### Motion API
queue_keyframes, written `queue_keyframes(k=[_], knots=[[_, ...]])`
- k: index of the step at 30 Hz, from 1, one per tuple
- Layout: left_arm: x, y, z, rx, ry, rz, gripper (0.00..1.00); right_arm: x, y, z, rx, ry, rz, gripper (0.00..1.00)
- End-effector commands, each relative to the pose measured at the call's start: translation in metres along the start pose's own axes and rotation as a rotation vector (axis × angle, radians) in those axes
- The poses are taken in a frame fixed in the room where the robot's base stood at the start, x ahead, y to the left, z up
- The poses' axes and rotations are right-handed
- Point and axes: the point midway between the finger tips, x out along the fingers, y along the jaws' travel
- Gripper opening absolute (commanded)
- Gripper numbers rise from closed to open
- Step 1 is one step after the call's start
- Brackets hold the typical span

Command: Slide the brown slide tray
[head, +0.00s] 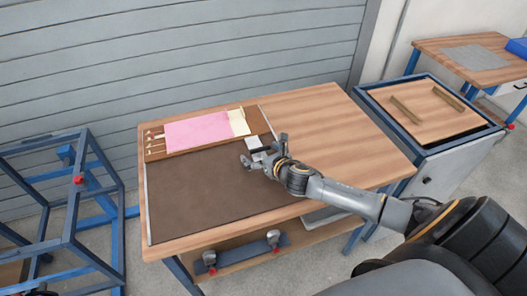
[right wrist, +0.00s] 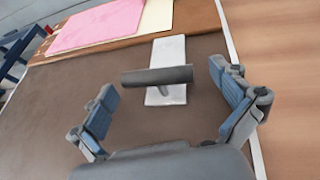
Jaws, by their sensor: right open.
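The brown slide tray (head: 205,195) is a wide, flat, dark brown panel on the wooden table, with thin pale rails along its left and right sides. Near its back right corner is a white plate (head: 253,142) with a grey bar handle (right wrist: 157,76), clear in the right wrist view. My right gripper (head: 255,163) is open and empty over the tray, close to the handle. In the right wrist view its fingers (right wrist: 168,98) are spread to either side of the handle, which appears a little ahead of them; I cannot tell whether they touch. My left gripper is not in view.
A brown strip (head: 205,133) behind the panel holds a pink sheet (head: 198,131) and a cream sheet (head: 239,122). The table's right part (head: 335,130) is bare wood. A blue frame (head: 75,215) stands left; a cabinet with a wooden top (head: 425,90) stands right.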

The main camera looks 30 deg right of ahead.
Motion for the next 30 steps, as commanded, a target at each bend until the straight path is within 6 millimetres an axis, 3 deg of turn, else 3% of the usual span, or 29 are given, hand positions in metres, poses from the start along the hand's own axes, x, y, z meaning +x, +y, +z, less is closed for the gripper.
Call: queue_keyframes(k=[5, 18, 24, 30], knots=[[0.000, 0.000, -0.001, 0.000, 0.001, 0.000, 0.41, -0.018, 0.000, -0.001, -0.003, 0.002, 0.001, 1.00], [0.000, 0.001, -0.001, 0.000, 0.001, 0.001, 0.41, -0.103, 0.000, -0.001, -0.002, 0.002, 0.001, 1.00], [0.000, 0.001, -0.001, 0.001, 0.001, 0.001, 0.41, -0.118, 0.000, 0.000, 0.000, 0.000, 0.000, 1.00], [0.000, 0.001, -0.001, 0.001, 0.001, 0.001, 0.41, -0.119, 0.000, 0.000, 0.001, -0.001, -0.001, 1.00]])
